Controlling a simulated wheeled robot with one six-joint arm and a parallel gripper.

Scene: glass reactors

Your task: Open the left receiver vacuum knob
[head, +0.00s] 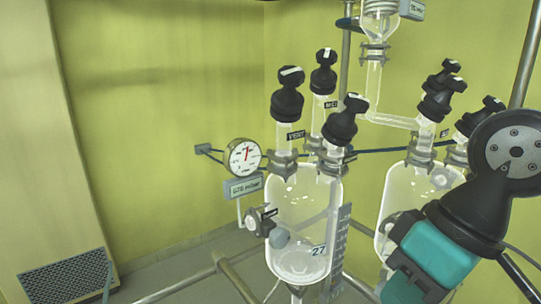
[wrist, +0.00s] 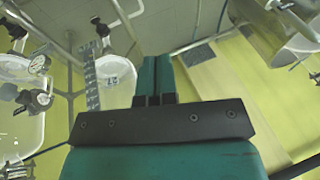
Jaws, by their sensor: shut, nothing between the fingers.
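The left receiver (head: 303,220) is a clear glass vessel with three black knobs on top. One front knob (head: 287,103) stands above a label that reads VENT. Another knob (head: 323,72) stands behind it, and a third knob (head: 340,124) leans at the right. I cannot read for sure which label marks vacuum. My gripper (wrist: 157,65) shows in the wrist view with its teal fingers together and nothing between them. In the head view my arm is at the lower right, in front of the right receiver, and the fingertips cannot be made out. It is apart from the left receiver's top knobs.
A right receiver (head: 393,215) with several black knobs stands partly behind my arm. A round gauge (head: 243,155) with a display (head: 243,187) is left of the left receiver. Metal frame rods (head: 236,275) cross below. The room left of the gauge is clear.

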